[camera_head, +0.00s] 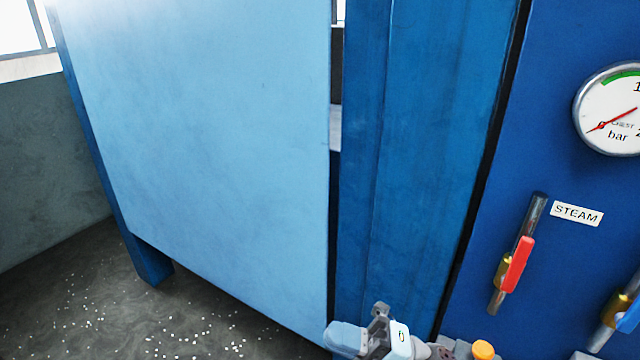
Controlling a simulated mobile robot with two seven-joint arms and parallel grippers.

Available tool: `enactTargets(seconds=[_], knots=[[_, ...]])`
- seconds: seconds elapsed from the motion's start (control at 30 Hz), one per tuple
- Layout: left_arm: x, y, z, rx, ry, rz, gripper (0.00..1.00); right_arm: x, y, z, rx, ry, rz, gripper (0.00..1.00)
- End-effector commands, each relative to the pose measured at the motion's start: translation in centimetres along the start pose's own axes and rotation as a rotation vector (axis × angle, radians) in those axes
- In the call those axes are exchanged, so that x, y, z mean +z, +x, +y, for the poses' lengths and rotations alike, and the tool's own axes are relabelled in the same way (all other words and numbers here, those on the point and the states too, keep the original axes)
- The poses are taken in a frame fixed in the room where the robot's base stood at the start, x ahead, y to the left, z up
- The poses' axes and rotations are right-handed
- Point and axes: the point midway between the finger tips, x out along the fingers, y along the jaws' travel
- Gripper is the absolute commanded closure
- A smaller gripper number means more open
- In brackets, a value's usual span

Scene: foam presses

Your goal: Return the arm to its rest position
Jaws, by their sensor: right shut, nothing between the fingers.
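My right gripper (350,336) is low at the bottom edge, right of the middle, in front of the blue press frame. It is shut and empty, and part of it is cut off by the picture's edge. It is apart from the steam valve with the red handle (516,264), which stands up and to its right. My left gripper is not in view.
A large light-blue panel (210,150) fills the left and middle, beside a darker blue post (415,150). At right are a bar gauge (612,108), a STEAM label (577,214) and a blue-handled valve (630,314). White specks dot the grey floor (110,310).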

Motion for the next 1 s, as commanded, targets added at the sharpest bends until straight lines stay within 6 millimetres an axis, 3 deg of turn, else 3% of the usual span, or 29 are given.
enactTargets(seconds=[0.13,0.27,0.4,0.53,0.6,0.73,1.0], knots=[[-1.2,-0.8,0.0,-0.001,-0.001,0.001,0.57,2.3,-4.2,-1.4,0.156,0.316,-0.420,1.00],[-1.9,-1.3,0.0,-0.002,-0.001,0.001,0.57,2.9,-10.3,-5.0,0.243,0.607,-0.792,1.00],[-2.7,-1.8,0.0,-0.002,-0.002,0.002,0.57,0.1,-17.9,-10.5,0.293,0.930,-1.171,1.00],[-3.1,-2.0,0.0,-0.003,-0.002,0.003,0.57,-4.0,-23.0,-14.5,0.308,1.162,-1.420,1.00],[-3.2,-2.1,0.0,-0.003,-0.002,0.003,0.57,-6.0,-24.7,-15.8,0.308,1.247,-1.507,1.00],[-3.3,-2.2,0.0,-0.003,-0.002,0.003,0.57,-8.2,-26.4,-17.2,0.307,1.336,-1.593,1.00],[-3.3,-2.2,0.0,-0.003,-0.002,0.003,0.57,-8.6,-26.7,-17.5,0.306,1.355,-1.610,1.00]])
